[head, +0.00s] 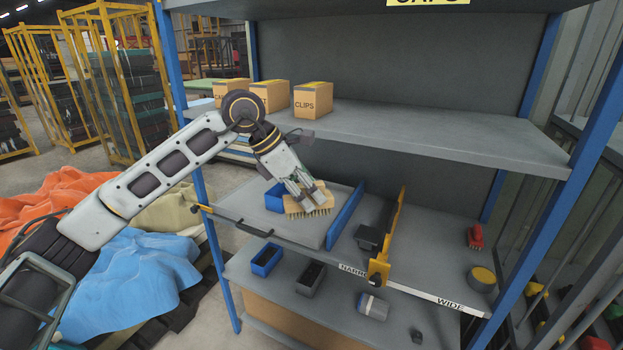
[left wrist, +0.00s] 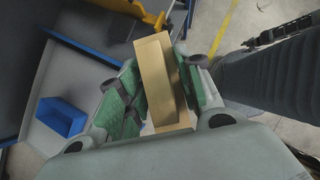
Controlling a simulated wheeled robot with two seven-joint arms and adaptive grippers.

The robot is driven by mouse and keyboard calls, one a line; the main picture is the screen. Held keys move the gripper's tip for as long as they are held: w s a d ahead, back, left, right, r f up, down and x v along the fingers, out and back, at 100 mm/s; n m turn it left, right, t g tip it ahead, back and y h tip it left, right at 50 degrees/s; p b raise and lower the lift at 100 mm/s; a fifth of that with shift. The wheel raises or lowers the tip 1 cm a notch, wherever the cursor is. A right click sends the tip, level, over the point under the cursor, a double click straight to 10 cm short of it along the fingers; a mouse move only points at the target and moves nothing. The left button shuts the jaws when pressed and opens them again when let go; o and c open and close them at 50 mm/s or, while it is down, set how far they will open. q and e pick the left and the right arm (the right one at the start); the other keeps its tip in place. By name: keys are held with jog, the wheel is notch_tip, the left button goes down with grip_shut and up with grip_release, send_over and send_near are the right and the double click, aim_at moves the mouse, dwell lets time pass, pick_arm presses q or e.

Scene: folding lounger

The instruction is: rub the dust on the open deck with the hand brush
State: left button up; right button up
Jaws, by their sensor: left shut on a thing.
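My left gripper (head: 303,194) is shut on the wooden hand brush (head: 310,204). In the left wrist view, the brush's tan wooden back (left wrist: 157,80) sits between the green finger pads of my left gripper (left wrist: 158,92). The deck is pulled out on the middle shelf level, with a dark handle (head: 254,228) at its front. I cannot make out dust on it. My right gripper is out of view.
A blue bin (head: 275,197) sits on the deck behind the brush, and a blue divider (head: 345,214) stands at its right. A yellow divider (head: 395,229), a red brush-like item (head: 475,237) and a round tin (head: 481,279) are farther right. The upper shelf (head: 430,132) overhangs behind.

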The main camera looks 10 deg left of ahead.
pick_arm(q)
jog(key=a+f+m+g, duration=0.2)
jog(key=f+m, duration=0.1)
jog(key=f, duration=0.5)
jog(key=w+a+f+m+g, duration=0.1)
jog(key=f+m+g, duration=0.1)
jog(key=f+m, duration=0.35)
jog(key=a+f+m+g, duration=0.2)
jog(key=f, duration=0.8)
jog(key=s+a+f+m+g+y, duration=0.1)
jog(key=s+a+f+m+y, duration=0.1)
jog(key=f, duration=0.6)
jog(key=s+a+f+m+g+y, duration=0.1)
jog(key=s+a+f+m+y, duration=0.1)
jog(key=s+f+m, duration=0.3)
jog(key=s+a+f+m+g+y, duration=0.1)
jog(key=s+a+f+m, duration=0.3)
jog(key=f, duration=0.7)
jog(key=shift+s+m+y, duration=0.15)
jog(key=shift+m+y, duration=0.2)
jog(key=shift+y, duration=0.25)
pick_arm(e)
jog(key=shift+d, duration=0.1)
pick_arm(q)
jog(key=shift+f, duration=0.1)
